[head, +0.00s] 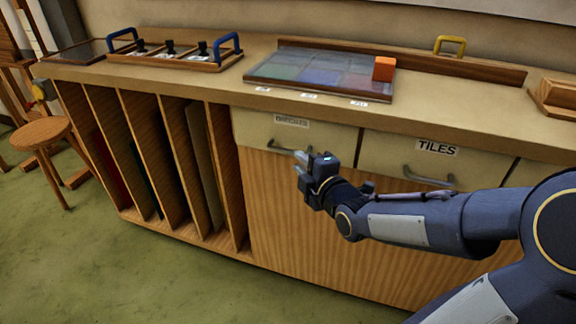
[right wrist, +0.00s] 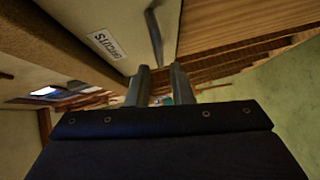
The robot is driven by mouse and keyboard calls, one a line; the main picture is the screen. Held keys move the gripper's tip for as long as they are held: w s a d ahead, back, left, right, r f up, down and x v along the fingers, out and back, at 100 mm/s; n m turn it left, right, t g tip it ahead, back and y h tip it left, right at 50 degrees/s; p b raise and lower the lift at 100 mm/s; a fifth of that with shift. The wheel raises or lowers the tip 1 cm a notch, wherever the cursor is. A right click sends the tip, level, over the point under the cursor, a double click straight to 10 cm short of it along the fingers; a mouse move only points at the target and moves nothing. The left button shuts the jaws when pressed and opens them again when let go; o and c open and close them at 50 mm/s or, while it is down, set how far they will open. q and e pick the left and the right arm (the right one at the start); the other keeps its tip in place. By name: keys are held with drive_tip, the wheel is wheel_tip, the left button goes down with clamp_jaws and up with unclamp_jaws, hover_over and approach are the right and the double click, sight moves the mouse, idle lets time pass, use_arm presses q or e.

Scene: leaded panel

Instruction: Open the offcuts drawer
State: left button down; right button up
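The offcuts drawer (head: 255,130) is a cream front with a small label and a grey bar handle (head: 282,149), at the left of the drawer row. It looks shut, flush with the cabinet. In the right wrist view its label reads OFFCUTS (right wrist: 107,43) and the handle (right wrist: 154,38) runs down toward my fingertips. My right gripper (head: 303,162) is at the right end of this handle. In the right wrist view my right gripper (right wrist: 160,72) shows two fingers apart, with the handle's near end in line with the gap. I cannot tell whether they touch it. My left gripper is not in view.
The TILES drawer (head: 408,161) with its own handle is to the right. An open rack (head: 150,160) with upright dividers is to the left. On the worktop are a glass panel (head: 290,70), an orange block (head: 384,69) and a blue-handled tray (head: 175,62). Green floor (head: 110,270) lies in front.

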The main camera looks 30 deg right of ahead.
sight(288, 151)
drive_tip(key=w, duration=0.4)
drive_tip(key=w+f+b, duration=0.1)
drive_tip(key=w, duration=0.2)
drive_tip(key=shift+d, duration=0.2)
drive_tip(key=shift+c, duration=0.2)
clamp_jaws()
